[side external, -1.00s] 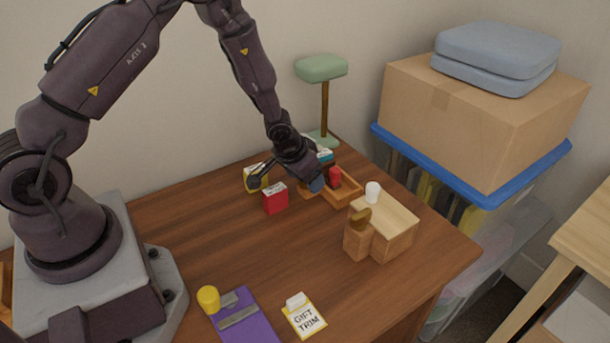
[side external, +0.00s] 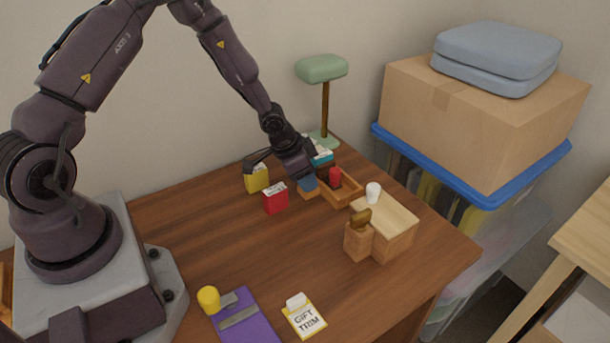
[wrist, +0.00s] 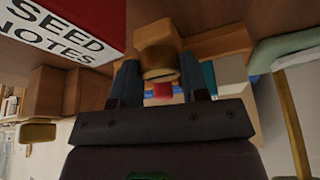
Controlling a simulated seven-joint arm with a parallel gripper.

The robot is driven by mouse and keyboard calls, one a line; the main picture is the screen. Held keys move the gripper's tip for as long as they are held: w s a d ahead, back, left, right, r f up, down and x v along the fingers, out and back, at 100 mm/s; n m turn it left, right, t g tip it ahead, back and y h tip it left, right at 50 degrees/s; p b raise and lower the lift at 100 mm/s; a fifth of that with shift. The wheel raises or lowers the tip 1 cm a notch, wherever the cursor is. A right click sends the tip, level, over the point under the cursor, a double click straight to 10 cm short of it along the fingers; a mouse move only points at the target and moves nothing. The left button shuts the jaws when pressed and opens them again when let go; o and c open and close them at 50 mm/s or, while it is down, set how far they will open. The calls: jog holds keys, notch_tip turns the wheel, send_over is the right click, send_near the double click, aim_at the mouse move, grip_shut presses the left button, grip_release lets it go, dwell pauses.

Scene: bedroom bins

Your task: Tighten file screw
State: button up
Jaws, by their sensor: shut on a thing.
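A purple file (side external: 248,318) with a grey metal bar lies at the table's front. A yellow round knob (side external: 208,298), perhaps its screw, is at its upper left corner. My gripper (side external: 308,184) is far from it, at the back of the table beside the wooden tray (side external: 350,192). In the wrist view, its fingers (wrist: 160,82) are shut on a small wooden block (wrist: 158,36) with a round brass-coloured end. Whether the block is lifted or touches the table I cannot tell. Another brass-coloured piece (side external: 361,216) sits on a wooden stand (side external: 358,243).
A red seed notes box (side external: 275,199) and a yellow box (side external: 257,180) stand left of my gripper. A red item (side external: 335,176) is in the tray. A green-topped stand (side external: 321,70) rises behind. A gift trim card (side external: 304,318) lies in front. The table's middle is clear.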

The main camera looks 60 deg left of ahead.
jog(key=o, duration=0.9)
jog(key=shift+o, duration=0.2)
jog(key=v, duration=1.3)
jog(key=s+r+n+g+y, duration=0.25)
jog(key=s+r+g, duration=0.2)
jog(key=s, duration=0.55)
jog(key=s+d+r+t, duration=0.2)
jog(key=s+d+r, duration=0.2)
jog(key=r, duration=0.3)
jog(key=s+d+r+t+h, duration=0.1)
jog(key=s+d+r+t, duration=0.2)
jog(key=s+d+r, duration=0.2)
notch_tip(320, 180, up, 4)
jog(key=shift+f+n+t, duration=0.25)
jog(key=shift+n+t, duration=0.1)
